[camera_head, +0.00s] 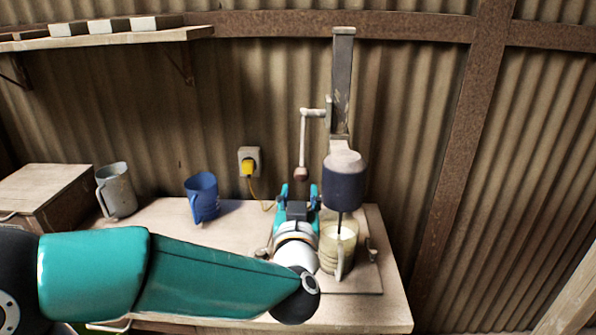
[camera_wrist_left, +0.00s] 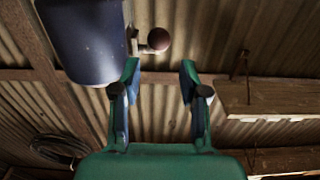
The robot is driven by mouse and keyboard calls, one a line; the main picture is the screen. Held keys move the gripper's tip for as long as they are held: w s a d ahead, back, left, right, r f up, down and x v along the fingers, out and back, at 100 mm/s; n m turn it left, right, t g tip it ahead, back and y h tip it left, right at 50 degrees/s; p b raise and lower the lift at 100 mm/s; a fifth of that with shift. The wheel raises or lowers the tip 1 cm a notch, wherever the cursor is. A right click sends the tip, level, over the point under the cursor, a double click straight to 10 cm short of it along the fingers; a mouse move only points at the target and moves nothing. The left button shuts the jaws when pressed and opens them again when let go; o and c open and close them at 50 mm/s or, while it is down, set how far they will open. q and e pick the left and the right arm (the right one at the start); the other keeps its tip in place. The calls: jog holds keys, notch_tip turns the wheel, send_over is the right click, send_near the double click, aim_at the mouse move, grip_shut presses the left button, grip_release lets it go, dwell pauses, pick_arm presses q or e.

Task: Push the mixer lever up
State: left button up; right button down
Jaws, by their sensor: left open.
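The mixer (camera_head: 344,180) stands at the right of the table, with a dark blue motor body on an upright post. Its lever (camera_head: 303,145) hangs down on the post's left side and ends in a brown round knob (camera_head: 300,174). My left gripper (camera_head: 299,190) is open and empty, just below the knob, fingers pointing up. In the left wrist view the knob (camera_wrist_left: 158,39) shows beyond and between the open fingertips (camera_wrist_left: 160,68), with the motor body (camera_wrist_left: 88,40) at left. Contact with the knob cannot be made out. My right gripper is not in view.
A glass jug (camera_head: 338,247) stands under the mixer's shaft, close right of my left gripper. A blue mug (camera_head: 202,198) and a grey mug (camera_head: 116,190) stand farther left. A yellow plug (camera_head: 249,167) sits in the wall socket. A shelf (camera_head: 120,38) hangs upper left.

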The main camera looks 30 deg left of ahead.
aim_at(301, 177)
pick_arm(q)
jog(key=p+x, duration=0.1)
jog(key=x, duration=0.8)
jog(key=shift+d, duration=0.1)
